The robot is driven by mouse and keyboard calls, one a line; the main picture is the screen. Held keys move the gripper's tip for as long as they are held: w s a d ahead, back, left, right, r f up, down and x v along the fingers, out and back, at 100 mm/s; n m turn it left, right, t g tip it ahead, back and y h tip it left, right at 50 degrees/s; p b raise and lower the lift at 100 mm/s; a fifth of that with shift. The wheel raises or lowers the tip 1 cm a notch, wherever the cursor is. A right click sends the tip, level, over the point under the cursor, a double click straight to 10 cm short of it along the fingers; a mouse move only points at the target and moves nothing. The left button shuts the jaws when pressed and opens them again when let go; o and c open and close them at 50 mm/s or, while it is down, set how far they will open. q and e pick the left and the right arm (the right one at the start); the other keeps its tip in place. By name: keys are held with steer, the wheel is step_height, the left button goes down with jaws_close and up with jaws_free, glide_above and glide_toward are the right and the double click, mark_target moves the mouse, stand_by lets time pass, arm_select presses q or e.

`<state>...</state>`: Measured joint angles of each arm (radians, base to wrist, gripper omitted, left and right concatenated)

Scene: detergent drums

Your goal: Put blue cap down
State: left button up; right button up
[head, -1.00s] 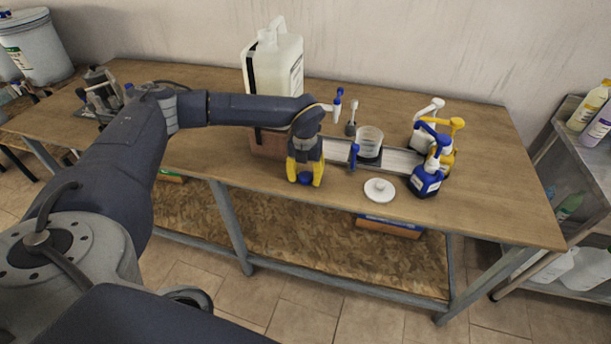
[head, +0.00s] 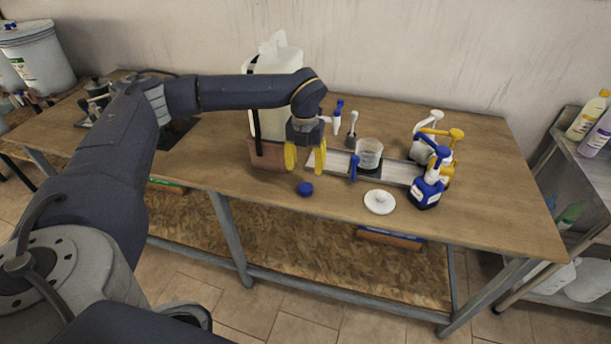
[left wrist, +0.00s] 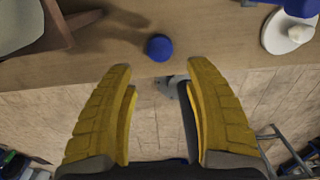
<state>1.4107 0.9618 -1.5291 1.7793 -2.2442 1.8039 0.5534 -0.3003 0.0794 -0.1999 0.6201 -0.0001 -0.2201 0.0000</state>
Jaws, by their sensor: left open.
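The blue cap (head: 305,189) lies on the wooden table near its front edge, left of the white round lid. It also shows in the left wrist view (left wrist: 159,47), beyond the fingertips and between them. My left gripper (head: 305,168), with yellow fingers, is open and empty. It is above and behind the cap in the head view, apart from it. In the left wrist view the open fingers (left wrist: 160,78) frame the table edge with nothing between them. My right gripper is not in view.
A white round lid (head: 380,202) and a blue pump bottle (head: 427,190) stand to the right. A clear cup (head: 369,153) is on the grey tray (head: 398,171). A large white jug (head: 275,100) is behind my gripper. Table between cap and lid is clear.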

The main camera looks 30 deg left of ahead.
arm_select(q)
steer(key=shift+r, duration=1.4)
